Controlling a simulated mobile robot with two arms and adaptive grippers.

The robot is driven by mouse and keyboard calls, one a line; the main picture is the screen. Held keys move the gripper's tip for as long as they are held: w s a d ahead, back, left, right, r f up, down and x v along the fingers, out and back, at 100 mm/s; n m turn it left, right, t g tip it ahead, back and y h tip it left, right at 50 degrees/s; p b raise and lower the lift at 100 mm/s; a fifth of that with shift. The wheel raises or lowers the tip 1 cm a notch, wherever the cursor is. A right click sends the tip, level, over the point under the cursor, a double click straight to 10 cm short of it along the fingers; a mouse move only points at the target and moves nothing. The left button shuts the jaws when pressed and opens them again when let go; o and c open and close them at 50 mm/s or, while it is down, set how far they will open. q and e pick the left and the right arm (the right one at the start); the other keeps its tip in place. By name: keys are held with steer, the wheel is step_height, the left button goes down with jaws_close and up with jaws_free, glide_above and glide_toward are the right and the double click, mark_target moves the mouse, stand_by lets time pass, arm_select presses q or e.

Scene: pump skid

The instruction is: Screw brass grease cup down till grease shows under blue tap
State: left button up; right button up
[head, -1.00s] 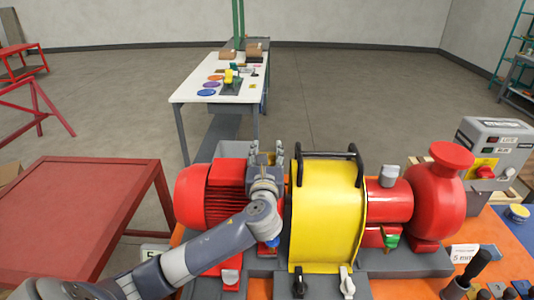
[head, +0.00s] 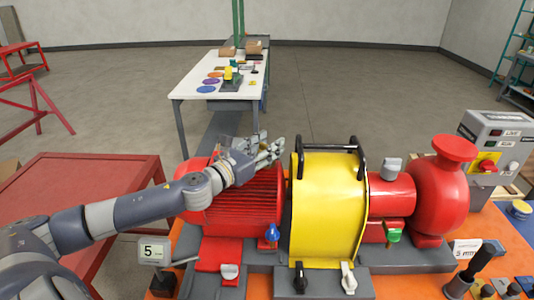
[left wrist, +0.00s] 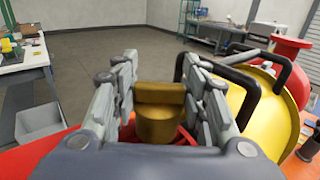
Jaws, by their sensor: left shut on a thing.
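My left gripper (head: 266,153) is above the right end of the red ribbed motor (head: 240,200), its fingers pointing right. In the left wrist view its fingers (left wrist: 160,88) are shut on the brass grease cup (left wrist: 158,122), which sits between them with a flat top. In the head view the fingers hide most of the cup. The blue tap (head: 272,233) is low on the front side, below the gripper. I cannot make out any grease under it. My right gripper is not in view.
A yellow guard (head: 325,215) with black handles stands close right of the gripper. A green tap (head: 393,235), a red pump (head: 438,195) and a control box (head: 492,140) are further right. A white table (head: 205,88) is behind.

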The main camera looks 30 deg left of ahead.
arm_select(q)
steer(key=m+g+h+b, duration=0.1)
steer(key=m+h+b, duration=0.1)
steer(key=h+b, duration=0.1)
steer(key=m+g+h+b, duration=0.1)
steer(key=m+h+b, duration=0.2)
steer(key=h+b, duration=0.1)
steer(key=shift+a+f+g+b, duration=0.1)
steer(key=shift+f+g+b, duration=0.15)
steer(key=shift+b, duration=0.4)
steer(key=m+g+h+b, duration=0.1)
steer(key=h, duration=0.1)
steer(key=shift+r+m+g+h+b, duration=0.2)
steer(key=shift+m+g+h+b, duration=0.15)
steer(key=shift+m+h+b, duration=0.05)
steer(key=shift+r+m+g+h+b, duration=0.1)
steer(key=shift+m+g+h+b, duration=0.35)
steer(key=shift+m+g+h, duration=0.3)
steer(key=o, duration=1.1)
steer(key=shift+s+a, duration=0.25)
steer(key=shift+v, duration=5.55)
